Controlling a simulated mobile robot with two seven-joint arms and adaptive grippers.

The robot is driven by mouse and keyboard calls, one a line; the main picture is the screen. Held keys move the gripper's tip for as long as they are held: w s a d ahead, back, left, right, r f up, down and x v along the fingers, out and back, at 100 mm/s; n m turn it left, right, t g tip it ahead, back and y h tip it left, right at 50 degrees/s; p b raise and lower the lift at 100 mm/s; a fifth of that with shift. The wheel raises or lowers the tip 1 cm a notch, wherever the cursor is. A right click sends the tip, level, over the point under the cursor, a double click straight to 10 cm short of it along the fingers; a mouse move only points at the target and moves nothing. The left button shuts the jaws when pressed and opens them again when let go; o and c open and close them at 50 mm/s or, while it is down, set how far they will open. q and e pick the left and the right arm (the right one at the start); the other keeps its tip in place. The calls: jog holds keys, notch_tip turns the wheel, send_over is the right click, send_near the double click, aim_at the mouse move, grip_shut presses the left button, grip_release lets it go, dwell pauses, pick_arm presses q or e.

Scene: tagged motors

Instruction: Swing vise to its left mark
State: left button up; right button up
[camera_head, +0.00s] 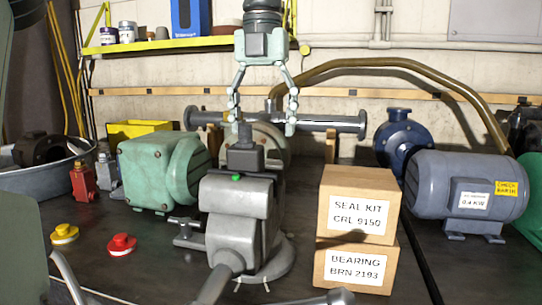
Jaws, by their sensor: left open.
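A grey bench vise (238,215) stands upright on the dark bench in the middle of the view, on a round base (272,262). It has a small green dot (236,178) on top and a handle running toward the bottom edge. Small pale ticks show near the front of the base; I cannot tell which is the left mark. My left gripper (263,125) points down, open and empty, with its fingertips above and apart from the vise's main body. How far behind or in front of the vise's top it is, I cannot tell. My right gripper is out of view.
Two stacked cardboard boxes (357,205) stand close right of the vise. A green gearbox (155,172) is at its left. Red (122,244) and yellow (64,233) buttons are front left. A grey-blue motor (450,190) is right; a flanged pipe (340,123) lies behind.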

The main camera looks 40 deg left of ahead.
pick_arm(q)
jog(key=shift+w+f, duration=0.1)
jog(key=shift+f, duration=0.1)
notch_tip(320, 180, down, 6)
jog(key=shift+f, duration=0.6)
jog(key=shift+c, duration=1)
jog(key=c, duration=1.4)
grip_shut()
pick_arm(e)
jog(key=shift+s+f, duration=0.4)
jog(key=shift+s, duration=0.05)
